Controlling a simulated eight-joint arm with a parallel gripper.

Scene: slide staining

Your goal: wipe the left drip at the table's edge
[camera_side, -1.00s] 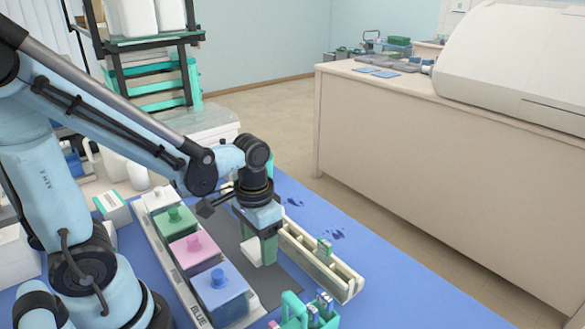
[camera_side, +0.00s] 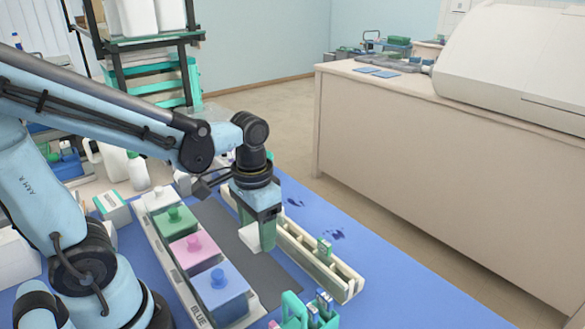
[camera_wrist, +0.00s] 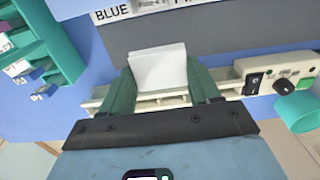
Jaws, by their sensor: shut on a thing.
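My gripper (camera_side: 262,236) is shut on a white wiping pad (camera_side: 249,237) and holds it above the dark grey mat, beside the cream rack. In the wrist view the pad (camera_wrist: 158,68) sits between the two green fingers. The left drip (camera_side: 295,202) is a small dark blue spot on the blue table top, beyond the rack and to the right of my gripper. A second, larger drip (camera_side: 333,234) lies nearer the camera. Neither drip shows in the wrist view.
The long cream rack (camera_side: 345,283), with a slide (camera_side: 324,250) in it, stands between my gripper and the drips. Several lidded staining jars, including a pink one (camera_side: 194,252) and a blue one (camera_side: 220,293), stand in a row on the left. A teal slide holder (camera_side: 293,308) is in front.

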